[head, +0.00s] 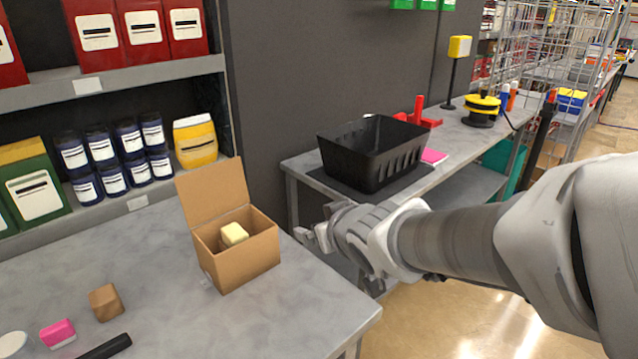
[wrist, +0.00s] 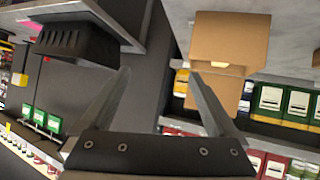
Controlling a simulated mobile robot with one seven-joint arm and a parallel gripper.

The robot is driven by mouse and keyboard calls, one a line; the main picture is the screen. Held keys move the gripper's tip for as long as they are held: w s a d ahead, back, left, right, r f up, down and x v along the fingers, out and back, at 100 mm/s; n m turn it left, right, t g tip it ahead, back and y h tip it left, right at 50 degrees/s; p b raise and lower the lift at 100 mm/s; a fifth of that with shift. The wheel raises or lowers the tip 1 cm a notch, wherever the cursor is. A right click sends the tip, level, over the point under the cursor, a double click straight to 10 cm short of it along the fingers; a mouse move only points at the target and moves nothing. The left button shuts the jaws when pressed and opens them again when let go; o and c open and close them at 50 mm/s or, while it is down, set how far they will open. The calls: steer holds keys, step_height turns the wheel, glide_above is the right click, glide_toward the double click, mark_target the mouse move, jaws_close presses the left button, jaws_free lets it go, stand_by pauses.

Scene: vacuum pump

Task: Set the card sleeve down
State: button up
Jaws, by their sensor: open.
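My gripper (head: 312,236) is open, with nothing between its fingers. In the head view it is just right of an open cardboard box (head: 245,266). In the wrist view the spread fingers (wrist: 158,73) point toward the gap between that box (wrist: 232,35) and a black bin (wrist: 75,43). The box stands on the left grey table with its flap raised and a pale yellow block (head: 233,234) inside. I cannot make out with certainty which thing is the card sleeve.
The black bin (head: 372,153) sits on a dark mat on the right bench, near a pink flat item (head: 434,156) and a red stand (head: 418,112). Pink (head: 58,333) and brown (head: 105,302) blocks lie at the left table's front. Stocked shelves (head: 110,88) stand behind.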

steer(key=s+d+m+g+h, duration=0.1)
steer(key=s+d, duration=0.3)
steer(key=s, duration=0.5)
steer(key=s+d+m+g+h, duration=0.1)
steer(key=s+d+m+g, duration=0.2)
steer(key=s, duration=0.7)
steer(key=shift+d+r+g+h, duration=0.35)
steer(key=shift+d+g, duration=0.25)
steer(key=shift+g, duration=0.2)
steer(key=shift+r, duration=0.15)
step_height(320, 180, up, 7)
steer(key=p, duration=0.7)
